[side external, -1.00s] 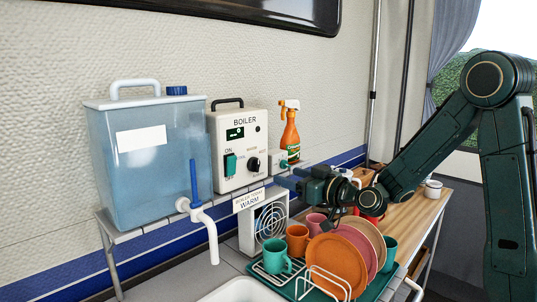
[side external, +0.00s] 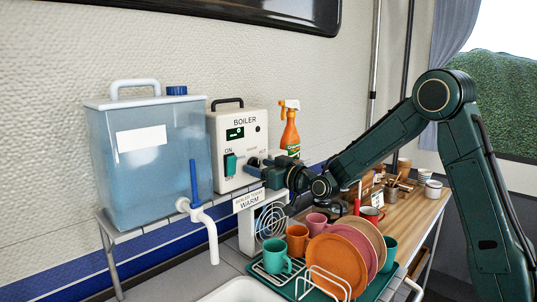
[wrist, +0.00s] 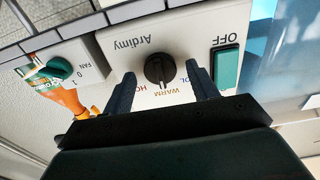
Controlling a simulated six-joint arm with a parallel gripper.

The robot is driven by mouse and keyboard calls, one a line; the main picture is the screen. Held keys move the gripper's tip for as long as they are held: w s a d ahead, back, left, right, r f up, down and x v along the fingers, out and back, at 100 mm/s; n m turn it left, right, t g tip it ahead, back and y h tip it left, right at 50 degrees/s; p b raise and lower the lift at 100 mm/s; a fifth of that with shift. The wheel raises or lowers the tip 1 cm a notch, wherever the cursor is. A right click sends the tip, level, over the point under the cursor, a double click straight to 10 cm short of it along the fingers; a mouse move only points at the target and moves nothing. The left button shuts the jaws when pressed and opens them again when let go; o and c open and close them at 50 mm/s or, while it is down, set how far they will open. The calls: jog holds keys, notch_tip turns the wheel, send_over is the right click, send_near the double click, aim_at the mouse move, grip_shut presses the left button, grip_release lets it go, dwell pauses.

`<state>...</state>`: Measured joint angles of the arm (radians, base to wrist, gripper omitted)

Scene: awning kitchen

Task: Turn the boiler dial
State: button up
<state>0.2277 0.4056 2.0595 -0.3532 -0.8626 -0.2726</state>
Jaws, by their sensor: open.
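The black boiler dial (wrist: 159,69) is on the front of the white boiler (side external: 227,136). The wrist view shows it upside down, with the word WARM (wrist: 165,92) beside it and part-hidden labels on either side. My gripper (wrist: 161,73) is open, with one finger on each side of the dial and visible gaps between. In the side view my gripper (side external: 256,165) is at the boiler's front and mostly covers the dial. A card (side external: 249,200) below reads WARM.
A green switch (wrist: 226,68) is close beside one finger. A green fan knob (wrist: 60,67) and an orange spray bottle (side external: 290,132) are on the other side. A blue water tank (side external: 150,175) stands left. A dish rack with plates (side external: 332,262) and mugs is below.

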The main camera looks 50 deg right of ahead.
jog(key=shift+w, duration=0.15)
jog(key=c, duration=1)
jog(key=shift+n, duration=0.4)
jog(key=n, duration=1.1)
